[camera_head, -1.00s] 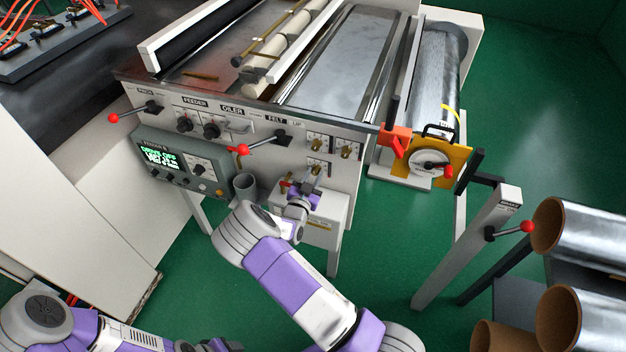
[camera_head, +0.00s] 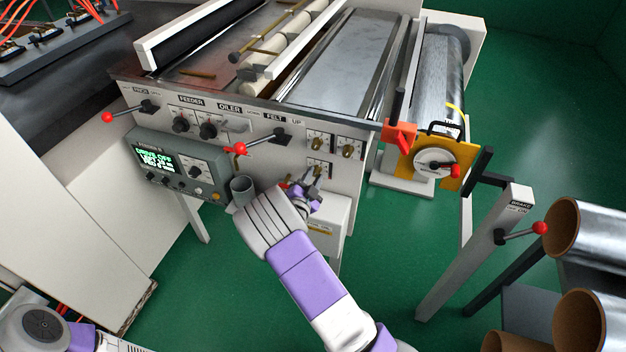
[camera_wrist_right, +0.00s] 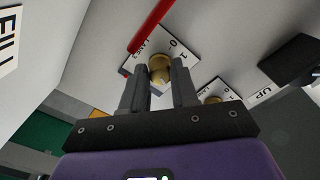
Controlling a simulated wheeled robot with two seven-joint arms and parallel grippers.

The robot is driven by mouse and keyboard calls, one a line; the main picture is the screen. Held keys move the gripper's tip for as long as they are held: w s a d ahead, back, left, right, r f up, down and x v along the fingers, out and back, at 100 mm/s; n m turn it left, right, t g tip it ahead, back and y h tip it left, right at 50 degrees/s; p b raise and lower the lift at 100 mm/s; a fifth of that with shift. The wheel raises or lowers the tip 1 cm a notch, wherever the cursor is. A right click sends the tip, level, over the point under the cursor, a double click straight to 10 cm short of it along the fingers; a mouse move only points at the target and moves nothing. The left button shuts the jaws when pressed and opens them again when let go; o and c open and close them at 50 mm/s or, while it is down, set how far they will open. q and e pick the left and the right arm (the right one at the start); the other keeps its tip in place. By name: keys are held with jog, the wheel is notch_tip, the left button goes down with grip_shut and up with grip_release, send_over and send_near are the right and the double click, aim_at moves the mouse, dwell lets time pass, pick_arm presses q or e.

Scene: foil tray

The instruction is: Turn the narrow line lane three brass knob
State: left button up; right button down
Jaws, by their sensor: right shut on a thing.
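The lowest brass knob (camera_wrist_right: 160,66) sits on a white plate marked 0 and 1, with a partly hidden label that looks like "LANE". My right gripper (camera_wrist_right: 158,78) has its fingers on either side of this knob and is shut on it. In the head view my right gripper (camera_head: 312,178) is at the lower plate on the machine's front panel and mostly hides that knob. Two more brass knobs, the upper left one (camera_head: 319,144) and the upper right one (camera_head: 346,151), sit above it. My left gripper is out of view; only part of its arm shows at bottom left.
A grey cup (camera_head: 242,189) stands close left of my right wrist. A red-tipped lever (camera_head: 237,149) juts out above it. A red bar (camera_wrist_right: 150,25) passes close to the knob plate. A white box (camera_head: 328,222) is below.

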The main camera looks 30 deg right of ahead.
jog(key=c, duration=0.9)
grip_release()
jog(key=shift+o, duration=0.2)
jog(key=v, duration=0.7)
jog(key=shift+s+a+p, duration=0.15)
jog(key=shift+a+p, duration=0.1)
jog(key=shift+p, duration=0.2)
